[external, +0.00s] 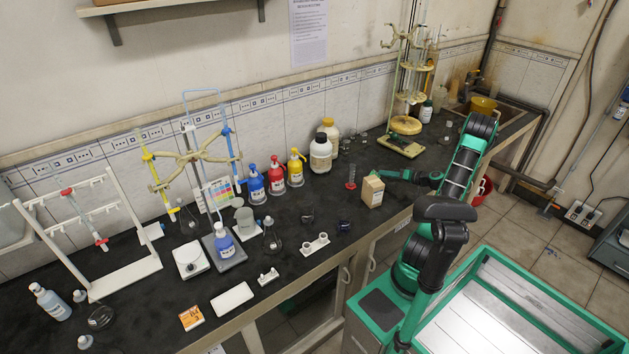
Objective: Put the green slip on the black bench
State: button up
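The black bench (150,312) runs along the wall with its dark top crowded by labware. I cannot make out a green slip anywhere in the external view. My gripper (381,174) is low over the right-hand part of the bench, right behind a small tan box (372,191). The box partly hides the fingertips. I cannot tell whether they touch the box, whether they are open or shut, or whether they hold anything.
A burette stand (402,143) is behind. An orange box (191,318) lies at the front left edge.

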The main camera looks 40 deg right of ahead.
jog(key=v, duration=0.7)
jog(key=shift+w+a, duration=0.1)
dwell(0.4)
